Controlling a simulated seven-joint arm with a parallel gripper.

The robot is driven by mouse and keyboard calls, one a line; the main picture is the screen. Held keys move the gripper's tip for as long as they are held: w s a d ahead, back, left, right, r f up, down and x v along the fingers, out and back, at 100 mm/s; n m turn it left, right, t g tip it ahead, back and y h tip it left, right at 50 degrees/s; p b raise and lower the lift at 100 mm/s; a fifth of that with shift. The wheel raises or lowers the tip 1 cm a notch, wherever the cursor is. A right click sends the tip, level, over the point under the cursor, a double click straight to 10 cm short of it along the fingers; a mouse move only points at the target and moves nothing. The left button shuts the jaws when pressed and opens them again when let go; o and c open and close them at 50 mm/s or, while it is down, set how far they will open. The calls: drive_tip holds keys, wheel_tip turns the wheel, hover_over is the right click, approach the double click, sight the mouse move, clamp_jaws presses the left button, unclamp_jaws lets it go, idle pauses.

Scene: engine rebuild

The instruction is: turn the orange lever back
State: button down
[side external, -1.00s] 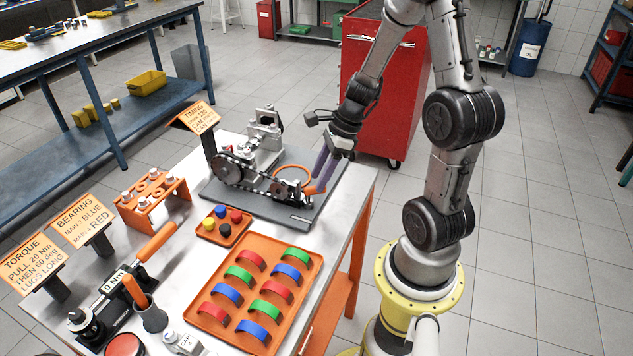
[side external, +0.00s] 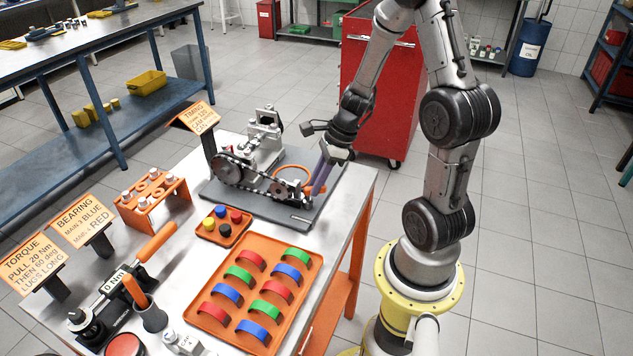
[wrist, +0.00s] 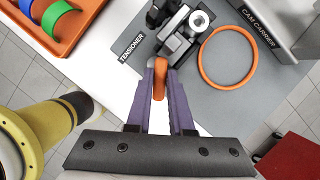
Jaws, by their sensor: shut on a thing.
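The orange lever (wrist: 160,82) shows between my two purple fingers in the wrist view, at the tensioner beside the "TENSIONER" label. My gripper (wrist: 160,72) is shut on it, with one finger on each side. In the side external view my gripper (side external: 314,190) reaches down to the right end of the timing assembly. The fingers hide most of the lever there. The tensioner's dark block and pale round roller (wrist: 198,20) lie just beyond the lever in the wrist view.
An orange ring (wrist: 228,57) lies on the grey base plate (wrist: 205,101), close to the tensioner. The chain and sprockets (side external: 228,170) run to the left. The tray of coloured bearing shells (side external: 208,318) and a small peg tray (side external: 203,233) stand in front.

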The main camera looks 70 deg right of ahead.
idle(0.3)
drive_tip(key=n, duration=0.2)
drive_tip(key=n+g+y, duration=0.1)
drive_tip(key=w+n, duration=0.1)
drive_tip(key=n, duration=0.1)
drive_tip(key=shift+d+n+g, duration=0.3)
drive_tip(key=shift+d+g, duration=0.1)
drive_tip(key=shift+w+n+g+y, duration=0.2)
drive_tip(key=shift+n+g, duration=0.2)
drive_tip(key=shift+n, duration=0.75)
drive_tip(key=shift+w+n+g+y, duration=0.15)
drive_tip(key=shift+n+g, duration=0.25)
drive_tip(key=shift+n, duration=0.75)
drive_tip(key=c, duration=0.8)
unclamp_jaws()
drive_tip(key=v, duration=1.4)
drive_tip(key=shift+w, duration=0.2)
